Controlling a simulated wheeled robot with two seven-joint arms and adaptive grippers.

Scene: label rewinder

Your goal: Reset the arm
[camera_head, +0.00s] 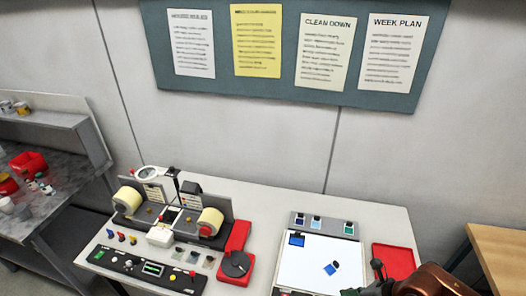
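A label rewinder (172,215) stands on the left of the white table, with a cream roll on each side and upright grey plates behind. A red unit with a black round disc (237,263) sits at its right side; it has a narrow raised part towards the back. A black control panel (147,268) with knobs and a small green display lies in front. My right gripper (363,281) shows partly at the bottom edge, right of the white board, with a copper-coloured arm link behind it. Whether its fingers are open is unclear. My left gripper is out of view.
A white board (320,266) with a small dark blue item (331,268) lies on the table's right half. Behind it is a grey strip with several small jars. A red tray (393,262) lies at the right. A grey bench (60,190) stands left, a wooden table (500,255) right.

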